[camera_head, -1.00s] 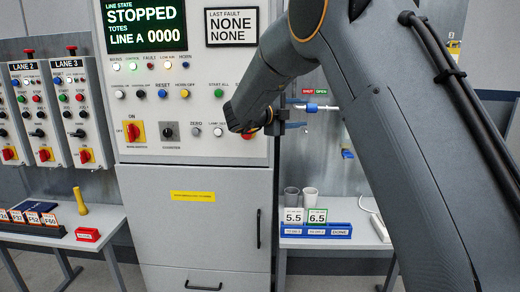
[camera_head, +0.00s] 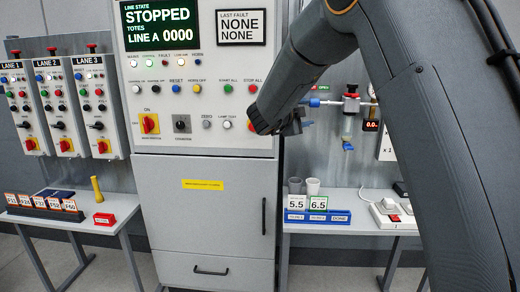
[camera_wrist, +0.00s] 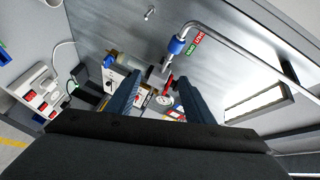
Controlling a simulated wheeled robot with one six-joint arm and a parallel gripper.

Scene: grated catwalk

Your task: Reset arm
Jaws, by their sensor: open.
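My arm reaches across the right half of the head view. Its wrist end (camera_head: 270,118) is in front of the lower right of the control cabinet's button panel; the fingers are mostly hidden there. In the wrist view my gripper (camera_wrist: 155,92) shows two blue fingers standing apart with nothing held between them. Past the fingers are the back panel and its fittings, apart from the gripper as far as I can tell.
The grey control cabinet (camera_head: 207,215) reads STOPPED. Lane boxes (camera_head: 65,110) hang at left above a table with numbered cards (camera_head: 42,203). At right, a table holds cups (camera_head: 312,186), a blue rack (camera_head: 338,218) and a switch strip (camera_head: 390,213). A valve (camera_head: 351,102) is on the panel.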

